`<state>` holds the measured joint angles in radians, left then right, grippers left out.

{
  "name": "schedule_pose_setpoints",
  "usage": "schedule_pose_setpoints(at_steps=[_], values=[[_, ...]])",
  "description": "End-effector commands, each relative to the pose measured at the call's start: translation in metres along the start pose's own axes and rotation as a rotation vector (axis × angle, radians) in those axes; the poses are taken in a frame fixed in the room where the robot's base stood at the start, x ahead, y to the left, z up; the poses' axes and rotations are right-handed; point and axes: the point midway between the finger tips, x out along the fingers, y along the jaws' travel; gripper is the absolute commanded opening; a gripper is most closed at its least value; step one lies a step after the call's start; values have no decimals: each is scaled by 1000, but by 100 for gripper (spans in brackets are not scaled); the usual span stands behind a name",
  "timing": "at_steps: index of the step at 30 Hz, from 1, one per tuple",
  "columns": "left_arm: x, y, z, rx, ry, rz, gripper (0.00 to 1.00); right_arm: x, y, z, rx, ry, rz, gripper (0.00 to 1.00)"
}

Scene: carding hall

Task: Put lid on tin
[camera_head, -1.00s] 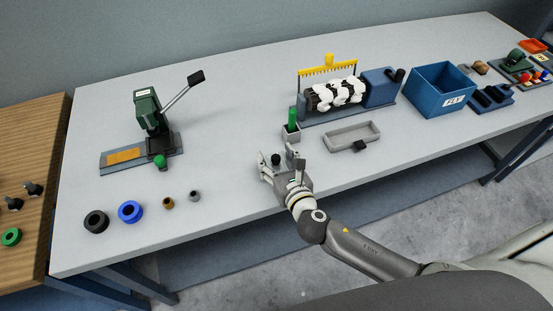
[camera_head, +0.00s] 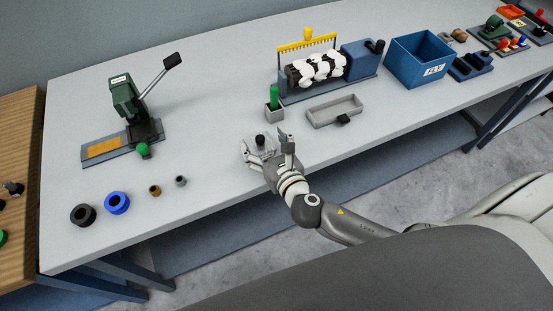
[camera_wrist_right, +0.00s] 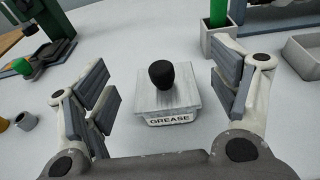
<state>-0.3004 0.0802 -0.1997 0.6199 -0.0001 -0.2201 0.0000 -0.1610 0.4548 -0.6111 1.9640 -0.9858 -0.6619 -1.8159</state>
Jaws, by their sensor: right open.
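A small pale grey tin labelled GREASE (camera_wrist_right: 168,118) stands on the light table in the right wrist view. A flat grey lid (camera_wrist_right: 150,97) with a black knob (camera_wrist_right: 162,74) appears to rest on top of it; I cannot tell if it is fully seated. The knob (camera_head: 259,140) also shows in the head view, where the gripper partly hides the tin. My right gripper (camera_head: 266,146) is open, its fingers either side of the lid and tin, with gaps on both sides in the wrist view (camera_wrist_right: 165,88). My left gripper is not in view.
A holder with a green stick (camera_head: 275,113) stands just behind the tin. A shallow grey tray (camera_head: 334,111) lies to its right. A green press (camera_head: 130,105) and several rings and bushings, including a blue ring (camera_head: 117,202), are at left. A blue bin (camera_head: 420,62) is at right.

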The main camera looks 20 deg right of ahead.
Motion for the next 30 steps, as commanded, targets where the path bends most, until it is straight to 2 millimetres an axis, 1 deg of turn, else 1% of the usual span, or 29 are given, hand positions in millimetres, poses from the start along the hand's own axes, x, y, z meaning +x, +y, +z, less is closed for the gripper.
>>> schedule_pose_setpoints(at_steps=[1, 6, 9, 13, 16, 19, 30], values=[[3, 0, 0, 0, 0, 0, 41, -12, 0, -3, 1, 3, 2, 81], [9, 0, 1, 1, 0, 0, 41, -48, 0, -3, -1, 1, 2, 81], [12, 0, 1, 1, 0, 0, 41, -66, 0, -2, 0, 1, 1, 81], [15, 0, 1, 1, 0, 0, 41, -83, 0, -2, -1, 1, 1, 81], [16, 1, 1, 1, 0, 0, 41, -91, 0, -1, 0, 0, 0, 81], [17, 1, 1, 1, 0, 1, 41, -94, 0, 0, 0, -1, 0, 81], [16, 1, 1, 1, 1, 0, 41, -95, 0, 1, 0, -2, -1, 81]])
